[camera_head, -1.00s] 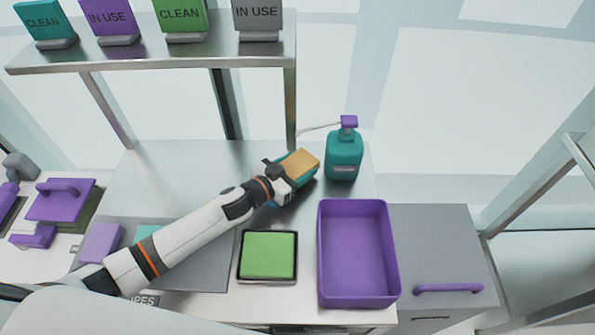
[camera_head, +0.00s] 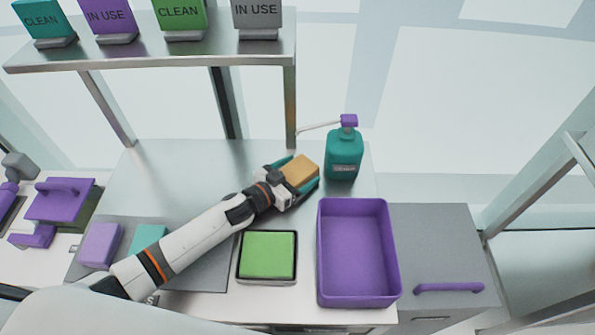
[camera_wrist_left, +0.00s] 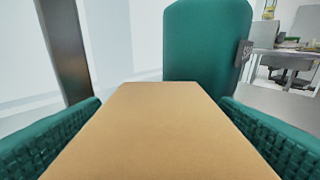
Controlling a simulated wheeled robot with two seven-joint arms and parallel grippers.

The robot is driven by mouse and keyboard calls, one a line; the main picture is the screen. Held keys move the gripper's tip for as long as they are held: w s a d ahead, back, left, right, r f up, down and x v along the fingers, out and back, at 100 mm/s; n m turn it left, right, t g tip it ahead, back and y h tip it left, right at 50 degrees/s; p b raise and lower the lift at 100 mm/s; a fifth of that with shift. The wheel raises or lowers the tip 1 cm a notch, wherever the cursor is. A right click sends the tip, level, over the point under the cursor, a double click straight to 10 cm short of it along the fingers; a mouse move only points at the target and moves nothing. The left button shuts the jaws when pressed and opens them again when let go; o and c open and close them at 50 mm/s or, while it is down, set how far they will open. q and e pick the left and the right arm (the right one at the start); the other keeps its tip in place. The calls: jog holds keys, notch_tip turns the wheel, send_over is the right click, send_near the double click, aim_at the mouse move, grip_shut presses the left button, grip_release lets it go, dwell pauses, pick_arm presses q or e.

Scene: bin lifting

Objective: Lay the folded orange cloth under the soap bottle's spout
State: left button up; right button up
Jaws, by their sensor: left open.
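The folded orange cloth (camera_head: 301,169) sits between the fingers of my left gripper (camera_head: 304,174), just left of the soap bottle. In the left wrist view the cloth (camera_wrist_left: 160,130) lies flat between the two teal fingers, which stand apart at its sides; the jaws are open. The teal soap bottle (camera_head: 344,158) stands upright at the back of the worktop, and its body (camera_wrist_left: 207,42) is right ahead in the wrist view. Its spout (camera_head: 320,128) points left, above and behind the cloth. My right gripper is not in view.
A purple bin (camera_head: 357,250) stands in front of the bottle. A green pad in a dark tray (camera_head: 267,257) lies left of it. Purple (camera_head: 101,244) and teal (camera_head: 148,238) blocks lie at the left. A shelf (camera_head: 150,57) with several sign cards is behind.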

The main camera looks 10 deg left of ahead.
pick_arm(q)
jog(key=b+v, duration=0.1)
jog(key=v, duration=0.6)
jog(key=shift+s+a+r, duration=0.15)
jog(key=shift+s+r, duration=0.05)
jog(key=shift+s, duration=0.05)
